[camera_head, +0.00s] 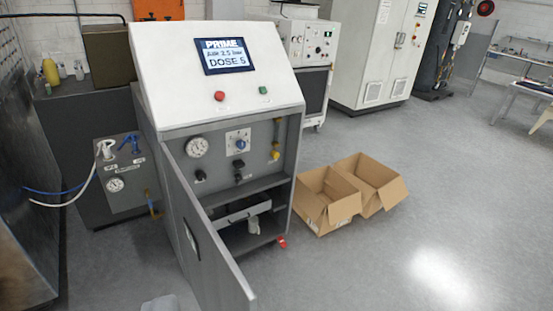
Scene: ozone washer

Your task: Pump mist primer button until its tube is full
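The white and grey washer cabinet (160,70) stands left of centre, its sloped screen (228,55) reading "PRIME", "AIR 2.5 bar" and "DOSE 5". Below the screen are a red button (219,96) and a green button (263,90). The recessed panel holds a round gauge (197,147), a blue knob (240,144), dark fittings (239,171) and a narrow upright yellow-marked part (276,140) at its right. I cannot tell which part is the mist primer button, or how full any tube is.
The cabinet's lower door (205,250) stands open towards me, showing a tray (243,211). A grey unit (128,178) with a gauge and hoses stands at left. Two open cardboard boxes (328,200) lie at right. The floor (400,260) further right is clear.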

